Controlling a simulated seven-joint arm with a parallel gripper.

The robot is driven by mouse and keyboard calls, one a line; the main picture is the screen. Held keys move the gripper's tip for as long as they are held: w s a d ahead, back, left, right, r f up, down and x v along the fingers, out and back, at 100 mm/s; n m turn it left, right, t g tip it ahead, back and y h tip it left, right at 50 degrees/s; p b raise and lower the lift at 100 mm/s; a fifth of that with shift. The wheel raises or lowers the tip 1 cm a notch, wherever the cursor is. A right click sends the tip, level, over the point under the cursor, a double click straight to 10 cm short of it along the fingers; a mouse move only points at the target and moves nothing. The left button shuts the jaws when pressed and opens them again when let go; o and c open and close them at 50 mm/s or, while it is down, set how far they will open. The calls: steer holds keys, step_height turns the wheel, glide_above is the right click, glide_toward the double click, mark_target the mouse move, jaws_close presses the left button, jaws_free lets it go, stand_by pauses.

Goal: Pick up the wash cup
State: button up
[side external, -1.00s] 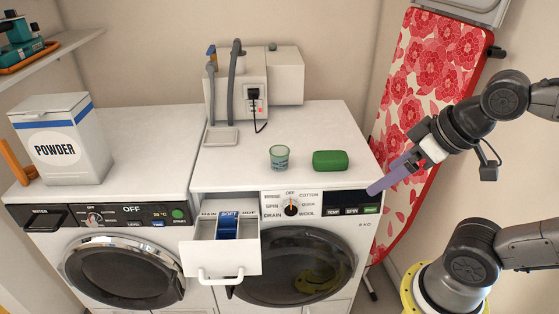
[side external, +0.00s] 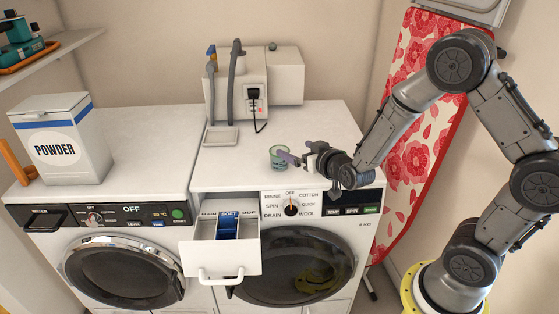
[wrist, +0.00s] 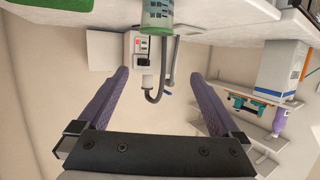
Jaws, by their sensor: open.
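The wash cup (side external: 277,154), a small pale green translucent cup with a dark patterned band, stands upright on top of the right washing machine. In the wrist view the cup (wrist: 157,18) is at the top edge, partly cut off, centred between the fingers' lines but beyond their tips in the picture.
A green block (wrist: 78,10) lies beside the cup; my gripper hides it in the side view. A grey-hosed white unit (side external: 238,85) stands behind. The detergent drawer (side external: 222,255) is pulled out in front. A powder box (side external: 62,140) stands left.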

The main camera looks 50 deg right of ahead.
steer(key=g, duration=0.1)
glide_toward(280, 159)
steer(key=x, duration=0.5)
steer(key=d+x, duration=0.1)
steer(key=x, duration=0.1)
steer(key=shift+s+d+f, duration=0.15)
steer(key=shift+s+f, duration=0.05)
steer(key=shift+f, duration=0.05)
steer(key=shift+f+x, duration=0.2)
steer(key=shift+x, duration=1.35)
steer(key=shift+f+x, duration=0.15)
steer(key=shift+x, duration=1.35)
steer(key=shift+s, duration=0.1)
steer(key=c, duration=1.4)
